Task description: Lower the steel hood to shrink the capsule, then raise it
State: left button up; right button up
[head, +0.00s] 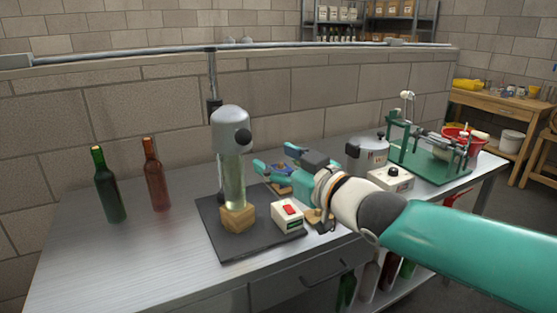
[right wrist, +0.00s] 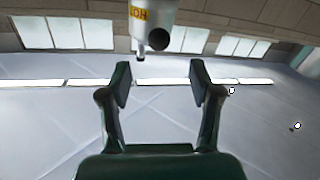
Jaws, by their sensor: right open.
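The steel hood (head: 229,128) is a rounded grey cylinder on a post, with a dark round knob (head: 243,137) on its side. A pale, clear bottle (head: 232,185) stands upright on a wooden block (head: 238,218) below it; the hood hides the bottle's top, so I cannot see the capsule. My right gripper (head: 272,160) is open and empty, to the right of the hood and apart from it. In the right wrist view, the hood (right wrist: 150,15) with its "HOT" label shows beyond the open right gripper (right wrist: 159,83). My left gripper is out of view.
A dark base plate (head: 215,232) carries a box with a red switch (head: 289,215). A green bottle (head: 108,188) and a reddish bottle (head: 156,178) stand at left. A steel pot (head: 366,152) and a green machine (head: 430,165) stand at right. The bench's front left is clear.

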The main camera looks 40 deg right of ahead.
aim_at(248, 140)
jog(key=s+r+m+p, duration=0.1)
jog(key=s+m+p, duration=0.3)
jog(key=p, duration=0.2)
jog(key=w+p, duration=0.1)
jog(key=w, duration=1)
jog(key=w+p, duration=0.1)
jog(key=w, duration=0.4)
jog(key=shift+w+d+p, duration=0.15)
jog(key=shift+d+p, duration=0.15)
jog(key=shift+f, duration=0.1)
grip_shut()
